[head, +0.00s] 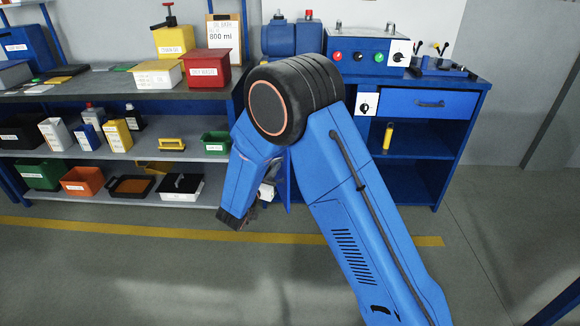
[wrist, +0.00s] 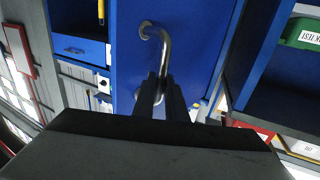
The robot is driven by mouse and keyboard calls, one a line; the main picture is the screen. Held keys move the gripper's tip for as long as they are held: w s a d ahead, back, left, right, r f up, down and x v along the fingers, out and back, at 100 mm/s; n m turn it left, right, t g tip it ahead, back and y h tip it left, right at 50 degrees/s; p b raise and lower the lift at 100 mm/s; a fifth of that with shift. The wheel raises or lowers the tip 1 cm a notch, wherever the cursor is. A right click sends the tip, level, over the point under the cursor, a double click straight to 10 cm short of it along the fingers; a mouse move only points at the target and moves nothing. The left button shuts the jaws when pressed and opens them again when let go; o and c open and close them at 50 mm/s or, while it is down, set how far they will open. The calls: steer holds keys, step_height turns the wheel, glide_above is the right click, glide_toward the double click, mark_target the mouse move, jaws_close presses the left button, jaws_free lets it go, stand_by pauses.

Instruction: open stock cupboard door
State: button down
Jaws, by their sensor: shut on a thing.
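The blue stock cupboard door (wrist: 190,25) fills the middle of the wrist view. Its curved metal handle (wrist: 163,40) stands out from the panel, and the dark fingers of my gripper (wrist: 160,82) are shut on it. In the head view, the door (head: 284,184) shows as a narrow blue panel beside my arm, swung out from the cupboard (head: 437,165). The cupboard's inside shows, with a yellow cylinder (head: 387,137) on its shelf. My arm hides most of the door and the handle in the head view.
A blue drawer (head: 430,103) is shut above the cupboard opening. Open shelves (head: 140,150) with bins and bottles stand at the left of the door. A yellow line (head: 150,231) crosses the floor, which is clear in front.

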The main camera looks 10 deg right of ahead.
steer(key=w+a+m+g+h, duration=0.1)
steer(key=a+m+g+h, duration=0.1)
steer(key=a, duration=1.1)
steer(key=shift+w+h, duration=0.15)
steer(key=shift+h, duration=0.35)
steer(key=c, duration=1.9)
jaws_free()
steer(key=shift+c, duration=0.2)
steer(key=shift+a, duration=0.1)
steer(key=v, duration=1.7)
steer(key=shift+a+r, duration=0.1)
